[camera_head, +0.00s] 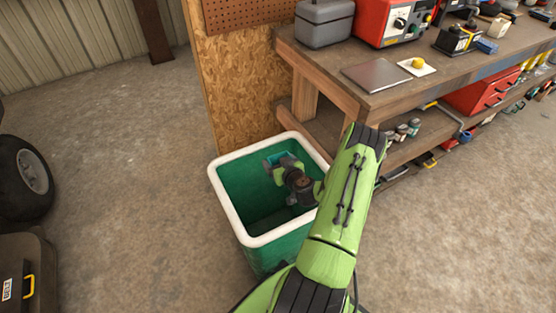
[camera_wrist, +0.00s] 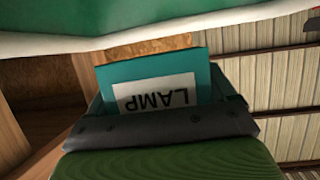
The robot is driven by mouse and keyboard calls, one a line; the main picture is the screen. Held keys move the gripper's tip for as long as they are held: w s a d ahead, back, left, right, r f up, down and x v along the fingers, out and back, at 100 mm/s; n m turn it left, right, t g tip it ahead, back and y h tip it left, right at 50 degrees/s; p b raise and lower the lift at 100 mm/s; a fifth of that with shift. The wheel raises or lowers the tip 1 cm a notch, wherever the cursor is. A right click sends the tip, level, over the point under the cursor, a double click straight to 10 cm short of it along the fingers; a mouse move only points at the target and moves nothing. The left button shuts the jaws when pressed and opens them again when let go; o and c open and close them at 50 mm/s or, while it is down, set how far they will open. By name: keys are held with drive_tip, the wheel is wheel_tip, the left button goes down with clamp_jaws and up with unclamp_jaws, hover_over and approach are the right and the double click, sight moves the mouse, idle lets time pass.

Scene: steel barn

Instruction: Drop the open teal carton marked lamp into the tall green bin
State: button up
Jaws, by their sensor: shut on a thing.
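The tall green bin (camera_head: 241,223) with a white rim stands on the floor, open at the top. My gripper (camera_head: 280,165) is inside the bin's mouth, near its back wall. It is shut on the teal carton (camera_head: 272,160), which is mostly hidden by the gripper in the head view. In the wrist view my gripper (camera_wrist: 165,122) holds the carton (camera_wrist: 153,69), whose white label reads LAMP upside down. The bin's white rim (camera_wrist: 200,27) and green wall cross the top of that view. Whether the carton's top is open cannot be seen.
A wooden workbench (camera_head: 345,85) stands right of the bin, with a grey toolbox (camera_head: 323,22) and other tools on it. A chipboard panel (camera_head: 232,90) rises behind the bin. A black tyre (camera_head: 25,180) and dark case (camera_head: 25,270) are at left. Floor between is clear.

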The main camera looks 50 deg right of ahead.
drive_tip(key=o, duration=0.8)
drive_tip(key=shift+r, duration=0.1)
drive_tip(key=shift+o, duration=0.2)
drive_tip(key=p+v, duration=0.5)
drive_tip(key=v, duration=1)
drive_tip(key=shift+s+a, duration=0.2)
drive_tip(key=shift+s, duration=0.15)
